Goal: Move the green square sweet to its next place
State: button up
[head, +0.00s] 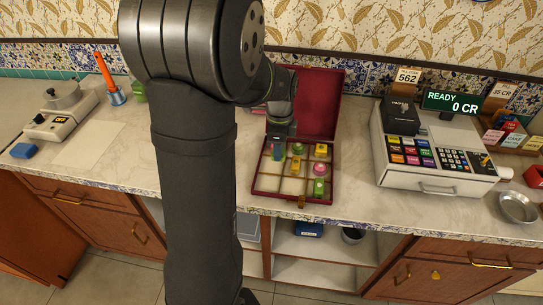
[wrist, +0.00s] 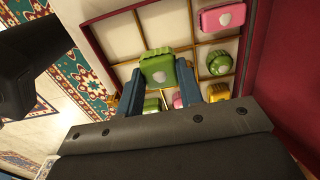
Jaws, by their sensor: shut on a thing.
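The green square sweet (wrist: 158,66) has a pale emblem on top and sits between the blue fingers of my gripper (wrist: 160,72) in the wrist view. My gripper is shut on it, over the sweet box. In the head view my gripper (head: 278,152) is at the left back part of the open red box (head: 264,196), and the held sweet is mostly hidden there. Other sweets lie in the box's compartments: a green round one (wrist: 219,63), a pink one (wrist: 223,17) and a yellow one (wrist: 218,91). Whether the held sweet touches the box floor cannot be told.
The box's red lid (head: 318,105) stands open behind it. A cash register (head: 435,150) stands to the right, with a metal dish (head: 517,208) by it. A scale (head: 62,110) is at the far left. Some box compartments are empty.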

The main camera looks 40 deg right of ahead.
jog(key=w, duration=0.1)
jog(key=w+f, duration=0.1)
jog(key=shift+w+a+f, duration=0.3)
jog(key=shift+w+f, duration=0.05)
jog(key=shift+w, duration=0.05)
jog(key=shift+f, duration=1.95)
jog(key=shift+f, duration=0.1)
jog(key=o, duration=0.9)
jog(key=shift+o, duration=0.2)
notch_tip(320, 180, up, 12)
